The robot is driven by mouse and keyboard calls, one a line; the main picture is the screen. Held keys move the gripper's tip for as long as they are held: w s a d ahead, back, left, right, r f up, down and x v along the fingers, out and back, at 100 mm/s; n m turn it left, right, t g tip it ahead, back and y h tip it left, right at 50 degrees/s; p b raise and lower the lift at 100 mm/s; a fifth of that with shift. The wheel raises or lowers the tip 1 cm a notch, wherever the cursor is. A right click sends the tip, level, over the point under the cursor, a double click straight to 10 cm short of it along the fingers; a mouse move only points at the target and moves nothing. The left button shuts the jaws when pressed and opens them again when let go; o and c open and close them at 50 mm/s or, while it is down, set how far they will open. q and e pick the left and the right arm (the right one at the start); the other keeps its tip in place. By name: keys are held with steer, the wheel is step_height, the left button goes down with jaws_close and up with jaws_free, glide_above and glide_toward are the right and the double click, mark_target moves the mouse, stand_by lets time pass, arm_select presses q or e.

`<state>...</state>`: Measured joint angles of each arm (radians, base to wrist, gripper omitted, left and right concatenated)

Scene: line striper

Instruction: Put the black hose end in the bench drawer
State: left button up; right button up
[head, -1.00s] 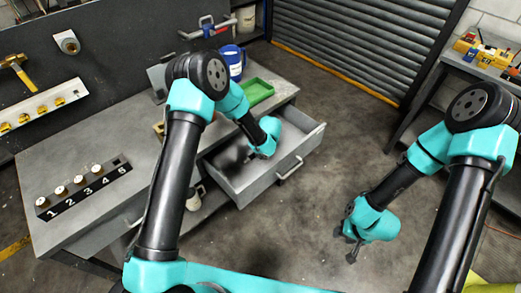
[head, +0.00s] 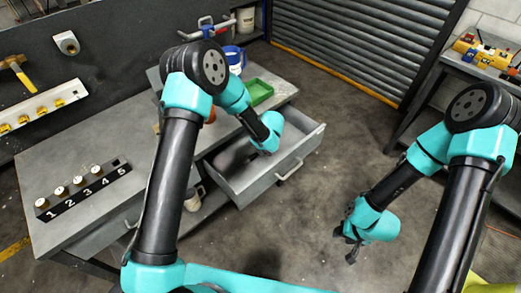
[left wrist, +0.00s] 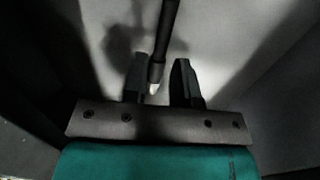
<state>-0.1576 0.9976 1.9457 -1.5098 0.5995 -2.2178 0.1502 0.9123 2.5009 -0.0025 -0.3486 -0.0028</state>
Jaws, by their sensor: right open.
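The bench drawer (head: 245,188) is pulled out from the grey bench. My left arm reaches over it, and the wrist hides the left gripper in the head view. In the left wrist view my left gripper (left wrist: 161,78) has its fingers apart. The black hose end (left wrist: 163,45), with a pale tip, lies between them, closer to the left finger, with a gap to the right one. The pale drawer interior seems to lie behind it. My right gripper (head: 350,245) is open and empty above the floor, right of the drawer.
A green tray (head: 258,92) and a blue mug (head: 234,58) stand on the bench behind my left arm. A numbered strip (head: 84,191) with several small knobs lies at the bench's left. Open floor lies right of the drawer.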

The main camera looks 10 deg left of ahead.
arm_select(q)
steer(key=v, duration=0.8)
steer(key=shift+r, duration=0.1)
stand_by(1.1)
